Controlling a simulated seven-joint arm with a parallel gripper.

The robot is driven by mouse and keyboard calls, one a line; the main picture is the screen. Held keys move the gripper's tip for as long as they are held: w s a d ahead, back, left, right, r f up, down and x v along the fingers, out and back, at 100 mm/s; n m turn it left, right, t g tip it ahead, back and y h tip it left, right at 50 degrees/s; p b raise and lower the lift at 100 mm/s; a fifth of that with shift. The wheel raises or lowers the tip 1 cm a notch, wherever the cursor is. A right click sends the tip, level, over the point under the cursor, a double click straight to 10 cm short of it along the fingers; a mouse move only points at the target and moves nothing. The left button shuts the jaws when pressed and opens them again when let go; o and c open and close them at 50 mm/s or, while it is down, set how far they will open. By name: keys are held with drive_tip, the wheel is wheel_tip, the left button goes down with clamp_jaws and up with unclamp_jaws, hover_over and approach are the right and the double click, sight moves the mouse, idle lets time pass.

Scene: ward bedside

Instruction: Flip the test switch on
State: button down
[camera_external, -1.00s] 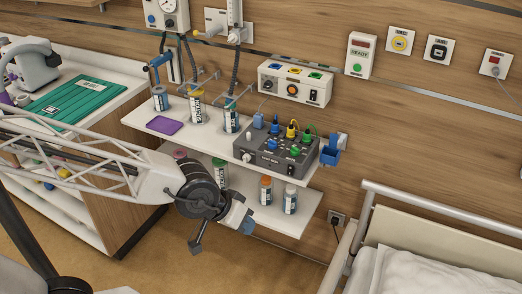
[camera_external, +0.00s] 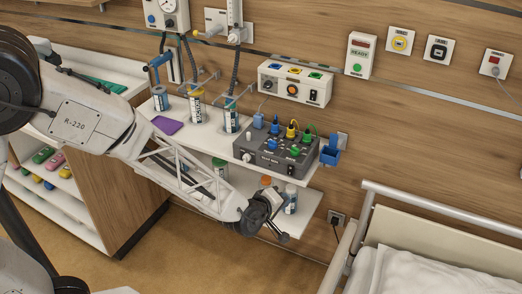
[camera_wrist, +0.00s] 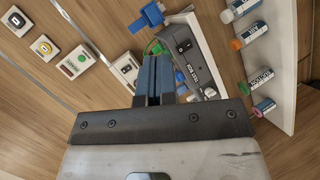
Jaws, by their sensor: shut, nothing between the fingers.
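A grey control box (camera_external: 270,155) with coloured plugs and knobs stands on the upper shelf. The rocker's setting is unclear. My gripper (camera_external: 282,238) is low in front of the shelves, below and apart from the box. In the wrist view the fingers (camera_wrist: 154,75) are together and empty, and cover part of the box.
Bottles (camera_external: 290,197) stand on the lower shelf close behind my gripper. A blue holder (camera_external: 330,150) sits at the upper shelf's right end. A purple tray (camera_external: 167,125) is on its left part.

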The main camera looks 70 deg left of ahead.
sight(290, 174)
drive_tip(key=s+a+f+n+y, duration=0.1)
drive_tip(key=a+f+n+y, duration=0.4)
drive_tip(key=a+f, duration=0.3)
drive_tip(key=shift+a+n+y, duration=0.3)
drive_tip(key=shift+a+n, duration=0.05)
drive_tip(key=shift+n, duration=0.45)
drive_tip(key=shift+w+a+f, duration=0.1)
drive_tip(key=shift+x, duration=6.85)
drive_tip(key=shift+w+a+f, duration=0.1)
drive_tip(key=shift+w, duration=0.05)
drive_tip(key=f+v, duration=0.3)
drive_tip(key=v, duration=1)
drive_tip(key=shift+s+d, duration=0.35)
drive_tip(key=shift+s, duration=0.05)
